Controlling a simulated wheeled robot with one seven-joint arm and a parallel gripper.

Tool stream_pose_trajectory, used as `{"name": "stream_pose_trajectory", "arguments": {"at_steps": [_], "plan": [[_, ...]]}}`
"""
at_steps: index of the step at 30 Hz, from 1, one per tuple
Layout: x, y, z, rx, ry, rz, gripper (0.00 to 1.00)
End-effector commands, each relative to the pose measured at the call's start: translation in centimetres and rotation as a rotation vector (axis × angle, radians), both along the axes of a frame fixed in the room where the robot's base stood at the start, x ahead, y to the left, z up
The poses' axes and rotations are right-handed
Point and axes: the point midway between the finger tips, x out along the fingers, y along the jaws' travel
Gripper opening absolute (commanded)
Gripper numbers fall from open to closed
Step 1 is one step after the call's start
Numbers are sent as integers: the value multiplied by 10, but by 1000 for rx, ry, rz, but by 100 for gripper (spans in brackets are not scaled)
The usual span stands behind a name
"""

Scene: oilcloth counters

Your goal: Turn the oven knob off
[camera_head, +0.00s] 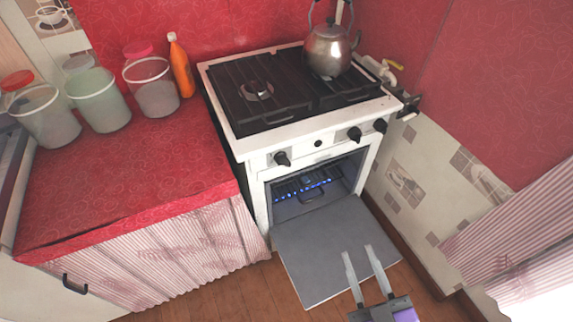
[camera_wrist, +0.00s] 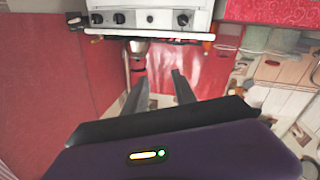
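The white stove (camera_head: 245,146) has its oven door (camera_head: 322,248) folded down, and blue flames (camera_head: 310,186) burn inside. Its front panel carries dark knobs: one at the left (camera_head: 282,159), a small round one in the middle (camera_head: 318,143), and two at the right, (camera_head: 355,134) and (camera_head: 380,125). I cannot tell which is the oven knob. The wrist view shows the panel upside down at the top, with the left knob (camera_wrist: 183,20) on the right. My gripper (camera_head: 358,251) is open and empty in front of the panel, appearing over the lowered door; its fingers (camera_wrist: 158,75) touch no knob.
A metal kettle (camera_head: 327,50) stands on the hob. A red-topped counter (camera_head: 130,185) with jars (camera_head: 98,100) and an orange bottle (camera_head: 180,66) is left of the stove. A tiled wall (camera_head: 405,180) is close on the right. The lowered door juts into the floor space.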

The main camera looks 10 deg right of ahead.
Motion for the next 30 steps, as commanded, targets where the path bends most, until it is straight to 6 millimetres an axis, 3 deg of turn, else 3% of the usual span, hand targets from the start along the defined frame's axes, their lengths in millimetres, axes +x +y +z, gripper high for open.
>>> {"name": "stream_pose_trajectory", "arguments": {"at_steps": [1, 12, 18, 21, 24, 30], "plan": [[23, 5, -1, -36, -25, 9, 33], [178, 50, -17, -369, -145, 76, 33], [246, 76, -33, -582, -167, 122, 33], [256, 82, -58, -677, -147, 151, 33], [249, 85, -85, -746, -121, 179, 33], [263, 91, -83, -777, -136, 183, 33]]}}
